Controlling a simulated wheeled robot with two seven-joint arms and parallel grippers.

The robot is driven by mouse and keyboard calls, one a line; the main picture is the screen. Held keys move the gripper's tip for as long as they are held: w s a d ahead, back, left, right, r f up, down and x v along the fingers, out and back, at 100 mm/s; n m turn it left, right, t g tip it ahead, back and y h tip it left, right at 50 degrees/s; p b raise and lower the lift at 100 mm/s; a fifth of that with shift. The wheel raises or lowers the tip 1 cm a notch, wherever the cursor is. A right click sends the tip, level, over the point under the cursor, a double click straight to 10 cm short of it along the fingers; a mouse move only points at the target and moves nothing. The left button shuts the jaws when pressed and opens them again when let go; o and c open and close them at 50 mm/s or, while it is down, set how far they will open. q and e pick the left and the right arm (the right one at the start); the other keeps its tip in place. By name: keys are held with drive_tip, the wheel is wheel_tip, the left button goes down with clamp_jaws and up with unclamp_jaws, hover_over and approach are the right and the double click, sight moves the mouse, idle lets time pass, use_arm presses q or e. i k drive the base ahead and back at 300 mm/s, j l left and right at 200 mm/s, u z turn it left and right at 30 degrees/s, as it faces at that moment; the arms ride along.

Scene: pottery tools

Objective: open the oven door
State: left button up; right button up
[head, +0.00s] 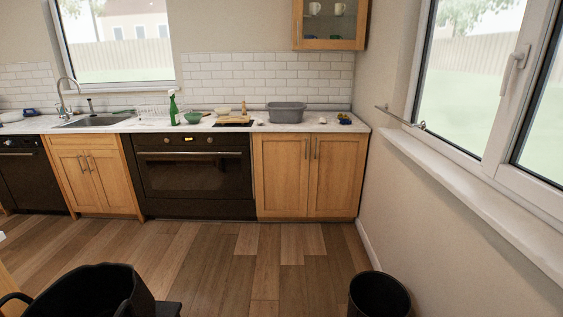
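The black oven (192,172) is built into the counter left of centre, across the room from me. Its door is shut, with a dark glass window and a light horizontal handle (192,153) along the top edge. A control strip with a small lit display (188,139) sits above the door. Neither of my grippers shows in the head view.
Wooden floor (235,262) is clear before the oven. A black chair-like object (85,292) stands at the front left and a black bin (378,295) at the front right. Wooden cabinets (310,175) flank the oven. A grey tub (286,112) stands on the counter.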

sight(209, 171)
drive_tip(key=i+j+u, duration=0.2)
drive_tip(key=i, duration=0.45)
drive_tip(key=i+l+u, duration=0.2)
drive_tip(key=i, duration=0.4)
drive_tip(key=i+u, duration=0.15)
drive_tip(key=i, duration=0.45)
drive_tip(key=i+l+u, duration=0.2)
drive_tip(key=i, duration=0.45)
